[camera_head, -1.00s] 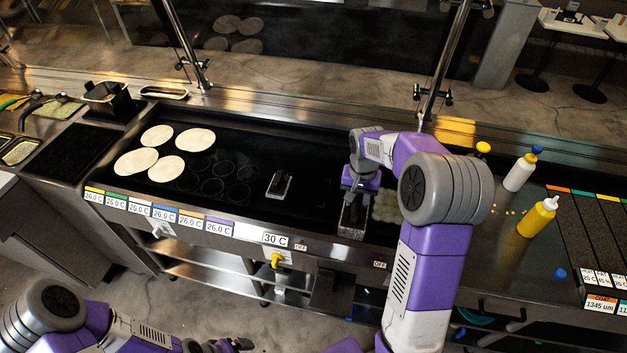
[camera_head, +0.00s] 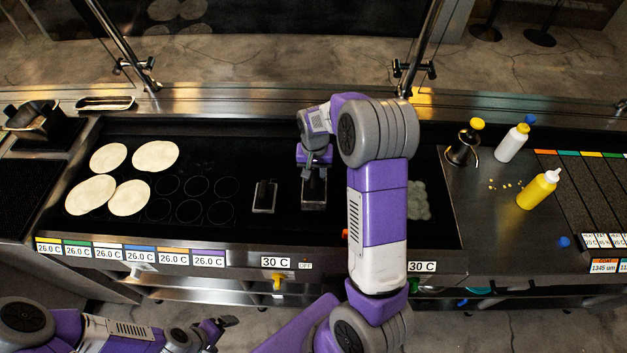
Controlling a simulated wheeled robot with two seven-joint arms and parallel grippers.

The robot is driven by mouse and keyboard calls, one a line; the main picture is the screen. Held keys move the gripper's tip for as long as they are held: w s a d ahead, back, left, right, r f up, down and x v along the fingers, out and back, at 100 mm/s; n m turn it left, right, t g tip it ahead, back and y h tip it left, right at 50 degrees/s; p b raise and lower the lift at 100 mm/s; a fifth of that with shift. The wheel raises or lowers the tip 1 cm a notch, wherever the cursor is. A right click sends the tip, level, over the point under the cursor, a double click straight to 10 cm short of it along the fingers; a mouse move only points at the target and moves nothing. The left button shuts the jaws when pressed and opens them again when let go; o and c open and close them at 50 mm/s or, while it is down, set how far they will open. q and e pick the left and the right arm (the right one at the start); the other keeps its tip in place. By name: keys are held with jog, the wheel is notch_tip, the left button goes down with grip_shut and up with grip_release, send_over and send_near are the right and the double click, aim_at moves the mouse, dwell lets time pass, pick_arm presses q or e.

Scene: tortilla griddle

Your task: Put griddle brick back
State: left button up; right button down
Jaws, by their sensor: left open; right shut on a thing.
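My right gripper (camera_head: 314,172) points down over the black griddle (camera_head: 236,157) and is shut on the griddle brick (camera_head: 314,194), a dark block with a greyish front. I cannot tell whether the brick touches the griddle surface. A second small dark block with a light front edge (camera_head: 265,196) sits on the griddle just left of the held brick, a small gap apart. My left gripper (camera_head: 224,325) is open and empty, low in front of the counter, far from the brick.
Several pale tortillas (camera_head: 128,197) lie on the griddle's left part. Greyish food (camera_head: 418,200) lies right of my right arm. Glass-guard posts rise behind.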

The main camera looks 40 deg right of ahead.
notch_tip(320, 180, down, 3)
jog(key=shift+s+f, duration=0.1)
jog(key=shift+s, duration=0.05)
jog(key=shift+w+f, duration=0.2)
jog(key=shift+s+f+b, duration=0.1)
jog(key=shift+f+b, duration=0.05)
jog(key=shift+b, duration=0.15)
jog(key=c, duration=0.7)
grip_release()
